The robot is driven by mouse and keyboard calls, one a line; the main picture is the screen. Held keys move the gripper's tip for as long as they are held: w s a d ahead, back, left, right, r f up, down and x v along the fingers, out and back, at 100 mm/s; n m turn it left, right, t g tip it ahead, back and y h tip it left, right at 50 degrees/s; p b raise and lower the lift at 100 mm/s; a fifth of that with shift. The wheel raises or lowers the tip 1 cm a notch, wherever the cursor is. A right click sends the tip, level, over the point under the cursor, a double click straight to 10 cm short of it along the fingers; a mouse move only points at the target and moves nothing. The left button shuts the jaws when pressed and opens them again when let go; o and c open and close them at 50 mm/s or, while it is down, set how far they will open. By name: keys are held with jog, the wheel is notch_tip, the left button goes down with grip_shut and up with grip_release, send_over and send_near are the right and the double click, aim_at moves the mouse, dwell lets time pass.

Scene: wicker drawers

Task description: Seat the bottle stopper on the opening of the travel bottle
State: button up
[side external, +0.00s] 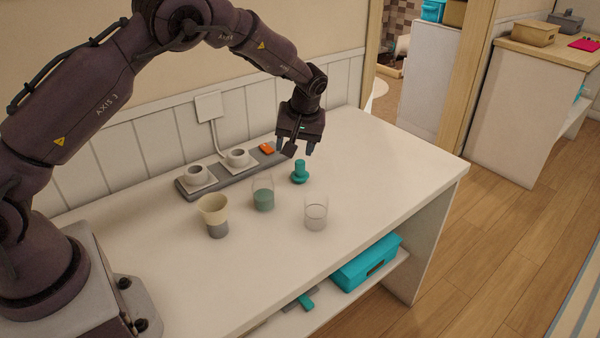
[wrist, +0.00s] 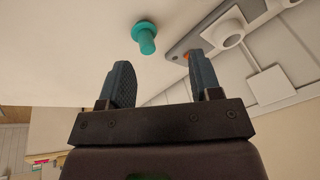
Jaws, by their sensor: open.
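The teal bottle stopper (side external: 300,173) stands on the white counter, its wide disc down and its narrower stem up. In the wrist view the stopper (wrist: 146,38) shows beyond my fingertips, nearer the left finger. My gripper (side external: 297,149) points down, open and empty, above and just behind the stopper, apart from it; its two fingers also show in the wrist view (wrist: 160,65). A beige-topped vessel with a grey base (side external: 214,216) stands upright at the left, its wide mouth facing up. I cannot tell for sure whether it is the travel bottle.
A clear glass with green contents (side external: 263,194) and another clear glass (side external: 316,213) stand near the stopper. The counter's right end is clear.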

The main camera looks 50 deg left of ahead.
aim_at(300, 161)
jog(key=w+r+n+t, duration=0.1)
jog(key=w+n, duration=0.3)
jog(key=shift+y, duration=0.3)
jog(key=x, duration=0.7)
jog(key=shift+w+a, duration=0.25)
jog(key=shift+a, duration=0.1)
jog(key=shift+x, duration=2.75)
jog(key=shift+s, duration=0.15)
jog(key=c, duration=1)
